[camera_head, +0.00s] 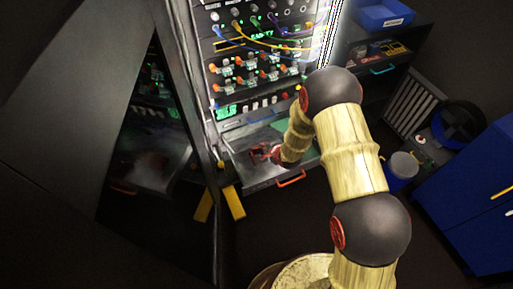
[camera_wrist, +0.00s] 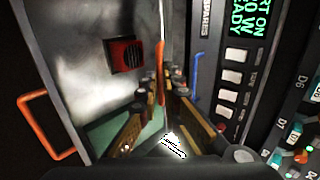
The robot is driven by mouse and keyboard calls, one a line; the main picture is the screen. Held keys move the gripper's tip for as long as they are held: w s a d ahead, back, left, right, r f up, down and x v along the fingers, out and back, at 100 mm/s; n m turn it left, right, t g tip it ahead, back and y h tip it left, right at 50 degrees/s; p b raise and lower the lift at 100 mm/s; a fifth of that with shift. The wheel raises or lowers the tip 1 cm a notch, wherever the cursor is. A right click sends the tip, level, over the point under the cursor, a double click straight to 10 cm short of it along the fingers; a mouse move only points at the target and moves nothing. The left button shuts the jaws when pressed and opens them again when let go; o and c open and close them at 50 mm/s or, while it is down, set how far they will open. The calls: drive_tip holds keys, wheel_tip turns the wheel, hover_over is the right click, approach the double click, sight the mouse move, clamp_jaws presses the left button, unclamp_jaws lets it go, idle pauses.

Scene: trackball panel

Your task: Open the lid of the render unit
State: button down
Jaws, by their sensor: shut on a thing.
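My gripper (camera_wrist: 160,85) reaches into a pulled-out grey tray below the panel, also seen in the head view (camera_head: 265,153). Its two fingers are closed about a thin upright orange bar (camera_wrist: 160,72), which looks like a handle. Beside the bar is a grey, smudged metal surface (camera_wrist: 85,70) with a red-framed dark square (camera_wrist: 125,54). I cannot tell for sure whether this surface is the render unit's lid. A green surface (camera_wrist: 108,132) lies below it. The tray front has an orange handle (camera_head: 290,178), also in the wrist view (camera_wrist: 45,122). My arm hides part of the tray.
The panel (camera_head: 252,50) above the tray carries cables, knobs and lit sockets. A screen with green text (camera_wrist: 248,15) and several white buttons (camera_wrist: 232,75) are close on the right. A dark open door (camera_head: 150,130) stands left. A blue cabinet (camera_head: 475,205) stands right.

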drive_tip(key=shift+r, duration=0.1)
drive_tip(key=shift+w+a+r+p, duration=0.25)
drive_tip(key=shift+w+r+p, duration=0.25)
drive_tip(key=shift+r, duration=0.1)
drive_tip(key=shift+w+a+r+p, duration=0.2)
drive_tip(key=shift+w+r+p, duration=0.2)
drive_tip(key=shift+r, duration=0.2)
drive_tip(key=shift+w+r, duration=0.1)
drive_tip(key=shift+w, duration=0.05)
drive_tip(key=shift+w+a+r+p, duration=0.2)
drive_tip(key=shift+w+r+p, duration=0.15)
drive_tip(key=shift+w+r, duration=0.1)
drive_tip(key=shift+w+a+r+p, duration=0.2)
drive_tip(key=shift+w+r+p, duration=0.1)
drive_tip(key=shift+w+r, duration=0.1)
drive_tip(key=shift+w+a+r, duration=0.1)
drive_tip(key=shift+w, duration=0.1)
